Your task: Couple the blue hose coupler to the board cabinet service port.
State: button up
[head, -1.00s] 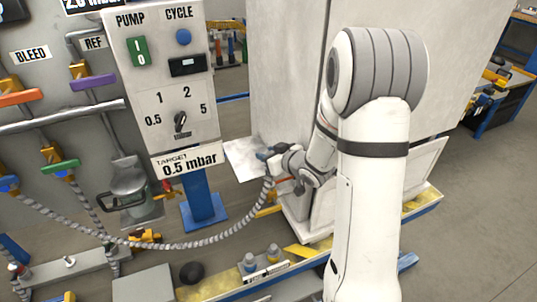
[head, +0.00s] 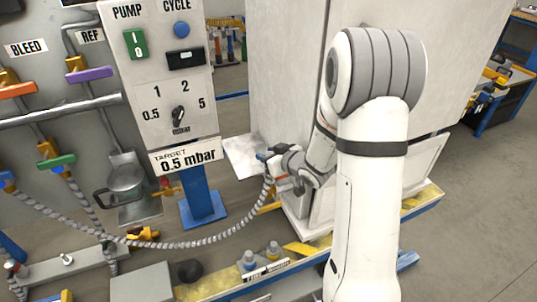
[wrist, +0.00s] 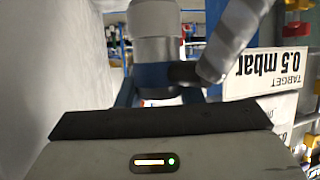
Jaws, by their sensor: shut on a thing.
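The blue hose coupler (head: 262,156) is in the jaws of my gripper (head: 272,160), which is shut on it. The coupler stands beside the pale board cabinet (head: 285,75), near its lower front left side. In the wrist view the coupler shows as a grey cylinder with a blue band (wrist: 152,73), and the ribbed grey hose (wrist: 236,38) leaves it toward the upper right. In the head view the hose (head: 215,238) hangs down to the left. I cannot make out the service port in either view, nor any contact between coupler and cabinet.
The pump control panel (head: 165,95) stands on a blue post (head: 204,205) left of my gripper. A valve board (head: 55,135) is at far left. A yellow-edged base rail (head: 225,285) carries two small bottles. Open floor (head: 460,220) lies to the right.

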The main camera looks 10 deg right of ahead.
jog(key=shift+f, duration=0.25)
jog(key=shift+f+b, duration=0.35)
jog(key=shift+b, duration=0.1)
jog(key=shift+f+b, duration=1)
jog(key=shift+f, duration=0.1)
jog(key=o, duration=1.2)
jog(key=shift+s, duration=0.1)
jog(key=v, duration=0.7)
jog(key=shift+s+d+r, duration=0.2)
jog(key=shift+s, duration=0.05)
